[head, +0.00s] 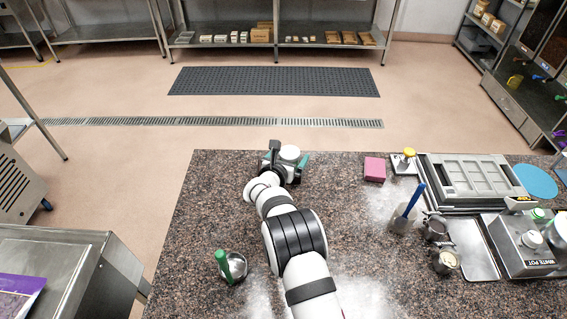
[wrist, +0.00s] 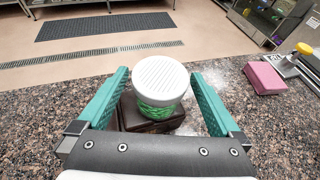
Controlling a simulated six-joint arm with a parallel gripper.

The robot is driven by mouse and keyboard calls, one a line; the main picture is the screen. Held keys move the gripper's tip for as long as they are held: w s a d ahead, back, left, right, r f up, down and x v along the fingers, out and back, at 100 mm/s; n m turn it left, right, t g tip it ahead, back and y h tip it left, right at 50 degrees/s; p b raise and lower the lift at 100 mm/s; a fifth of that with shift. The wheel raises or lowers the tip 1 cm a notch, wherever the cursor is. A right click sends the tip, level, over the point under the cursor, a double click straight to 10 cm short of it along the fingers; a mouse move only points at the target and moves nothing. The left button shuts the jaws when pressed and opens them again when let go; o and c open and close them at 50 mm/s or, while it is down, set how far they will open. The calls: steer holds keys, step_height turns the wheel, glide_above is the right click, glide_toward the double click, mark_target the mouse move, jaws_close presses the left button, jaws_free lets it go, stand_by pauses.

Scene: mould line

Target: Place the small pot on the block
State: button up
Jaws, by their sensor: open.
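The small pot, with a ribbed white lid (wrist: 160,76) and a green body (wrist: 160,111), stands upright on a dark brown block (wrist: 131,115) on the granite counter. In the head view only its white lid (head: 290,152) shows clearly, near the counter's far edge. My gripper (wrist: 160,84) is open, with one teal finger on each side of the pot and a visible gap on both sides. It also shows in the head view (head: 287,162).
A pink block (head: 375,169) lies to the right. Further right are a yellow-knobbed tool (head: 408,156), a blue-handled scraper (head: 413,202), a grey mould tray (head: 474,176) and a white-pot machine (head: 528,245).

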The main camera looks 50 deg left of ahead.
mark_target(286, 160)
steer(key=v, duration=0.8)
steer(key=shift+s+d+r, duration=0.1)
steer(key=shift+s+d, duration=0.1)
steer(key=shift+s, duration=0.1)
steer(key=shift+r, duration=0.1)
steer(key=w+d+r+m+h, duration=0.2)
steer(key=w+d+r+m, duration=0.15)
steer(key=d, duration=0.25)
steer(key=w+d+r+m+h, duration=0.2)
steer(key=d+m, duration=0.3)
steer(key=d, duration=0.1)
steer(key=w+d+r+m+h, duration=0.2)
steer(key=d+r+m, duration=0.15)
steer(key=d, duration=0.25)
steer(key=d+r+m+g+h, duration=0.1)
steer(key=d+r+m+h, duration=0.1)
steer(key=d+m, duration=0.45)
steer(key=d+r+m+g+h, duration=0.1)
steer(key=d+m+g+h, duration=0.15)
steer(key=d, duration=0.75)
steer(key=s+d+r+m+g+h, duration=0.1)
steer(key=s+d+m+g, duration=0.4)
steer(key=s+d+m, duration=0.8)
steer(key=s+d+f+m+g+y, duration=0.1)
steer(key=s+m+g+y, duration=0.3)
steer(key=s+m, duration=0.7)
steer(key=s+y, duration=0.2)
steer(key=s, duration=0.1)
steer(key=shift+s+m, duration=0.4)
